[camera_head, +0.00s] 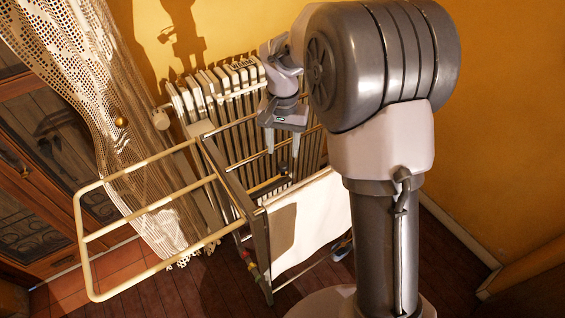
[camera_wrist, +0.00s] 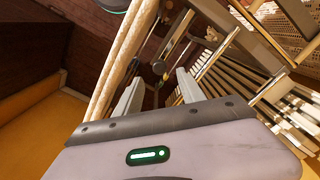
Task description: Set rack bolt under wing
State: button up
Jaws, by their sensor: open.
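A drying rack (camera_head: 232,180) stands in front of the radiator. Its cream tubular wing (camera_head: 140,212) reaches out to the left, tilted, with its outer end lower. In the wrist view, the open fingers (camera_wrist: 159,76) point toward metal bars and a small dark round part (camera_wrist: 160,67), which I cannot identify. Contact with the rack cannot be judged.
A white cloth (camera_head: 320,215) hangs over the rack's right side. A ribbed radiator (camera_head: 215,88) is close behind, along the yellow wall. A lace curtain (camera_head: 85,85) and a glass-doored wooden cabinet (camera_head: 35,150) are at left.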

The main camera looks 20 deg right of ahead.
aim_at(283, 164)
notch_tip(283, 164, down, 6)
jog(key=shift+f+b, duration=0.15)
jog(key=shift+b, duration=0.45)
grip_shut()
dwell(1.0)
